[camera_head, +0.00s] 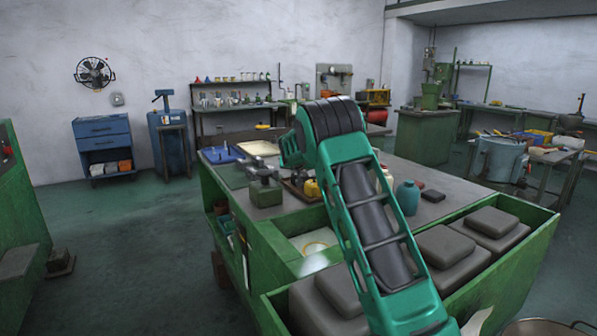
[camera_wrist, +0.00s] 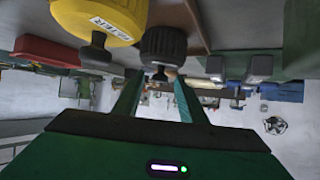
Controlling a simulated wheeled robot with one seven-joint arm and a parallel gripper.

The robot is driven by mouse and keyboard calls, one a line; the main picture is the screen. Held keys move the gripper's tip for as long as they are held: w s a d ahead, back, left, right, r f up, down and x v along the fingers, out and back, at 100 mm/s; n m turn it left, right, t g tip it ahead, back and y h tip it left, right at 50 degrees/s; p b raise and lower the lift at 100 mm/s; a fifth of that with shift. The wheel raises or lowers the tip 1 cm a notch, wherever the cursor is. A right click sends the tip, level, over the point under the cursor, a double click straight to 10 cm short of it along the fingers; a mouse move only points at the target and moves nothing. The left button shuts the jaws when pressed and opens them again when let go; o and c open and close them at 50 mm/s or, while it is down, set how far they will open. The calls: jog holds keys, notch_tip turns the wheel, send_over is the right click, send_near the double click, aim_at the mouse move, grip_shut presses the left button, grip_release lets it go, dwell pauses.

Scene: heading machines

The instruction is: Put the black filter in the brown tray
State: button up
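The wrist view is upside down. There the black filter (camera_wrist: 163,42), a dark ribbed round body with a narrower stem, is just beyond my fingertips and roughly in line with the gap between them. My gripper (camera_wrist: 157,80) is open, with nothing between its fingers. A brown surface that looks like the tray (camera_wrist: 197,22) shows next to the black filter; I cannot tell whether they touch. In the head view the dark brown tray (camera_head: 288,187) lies on the workbench left of my arm. My arm hides part of the bench, and I cannot make out the black filter there.
A yellow filter (camera_wrist: 97,20) is close beside the black one; it also shows in the head view (camera_head: 312,188). A teal bottle (camera_head: 407,197) stands right of my arm.

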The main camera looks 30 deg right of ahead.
jog(key=v, duration=1.1)
jog(key=shift+s, duration=0.15)
jog(key=shift+a+r, duration=0.1)
jog(key=shift+a, duration=0.05)
